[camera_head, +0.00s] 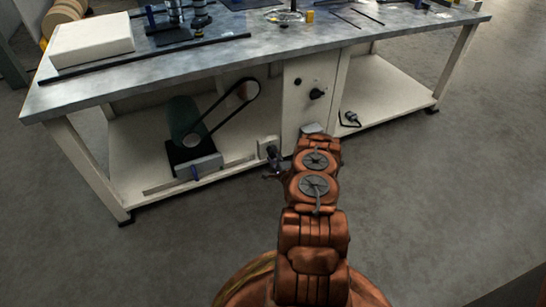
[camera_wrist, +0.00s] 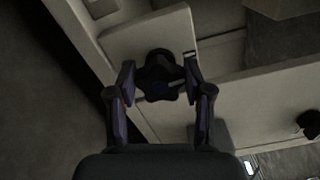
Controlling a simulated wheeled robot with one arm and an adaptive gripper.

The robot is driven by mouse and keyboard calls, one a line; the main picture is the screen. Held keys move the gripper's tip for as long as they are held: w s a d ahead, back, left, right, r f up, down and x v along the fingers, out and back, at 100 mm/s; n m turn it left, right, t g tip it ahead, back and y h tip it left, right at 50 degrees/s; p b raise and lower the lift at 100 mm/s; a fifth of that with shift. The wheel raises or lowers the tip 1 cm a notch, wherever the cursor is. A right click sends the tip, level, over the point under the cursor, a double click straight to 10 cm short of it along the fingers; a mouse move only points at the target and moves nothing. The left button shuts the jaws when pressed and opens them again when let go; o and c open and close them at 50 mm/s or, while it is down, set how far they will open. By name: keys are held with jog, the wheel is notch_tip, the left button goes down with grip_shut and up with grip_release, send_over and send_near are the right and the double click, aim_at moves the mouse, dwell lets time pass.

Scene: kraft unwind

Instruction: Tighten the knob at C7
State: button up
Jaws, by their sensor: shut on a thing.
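In the wrist view a dark lobed knob (camera_wrist: 158,70) sits on a small beige plate or box (camera_wrist: 128,40). My gripper (camera_wrist: 160,82) has one finger on each side of the knob and is shut on it. In the head view my gripper (camera_head: 272,158) is low at the bench's front, by the small beige box (camera_head: 265,143). The knob is mostly hidden there by the gripper. No C7 label can be read in either view.
The workbench (camera_head: 265,38) stands above, with a pale lower shelf (camera_head: 385,90). A belt-drive motor unit (camera_head: 190,135) is left of my gripper. A pale panel with a black knob (camera_head: 317,94) is just above my arm. The floor in front is clear.

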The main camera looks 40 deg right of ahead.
jog(key=shift+s+f+m, duration=0.1)
jog(key=shift+m, duration=0.4)
jog(key=o, duration=1.2)
jog(key=shift+c, duration=0.2)
jog(key=v, duration=1.2)
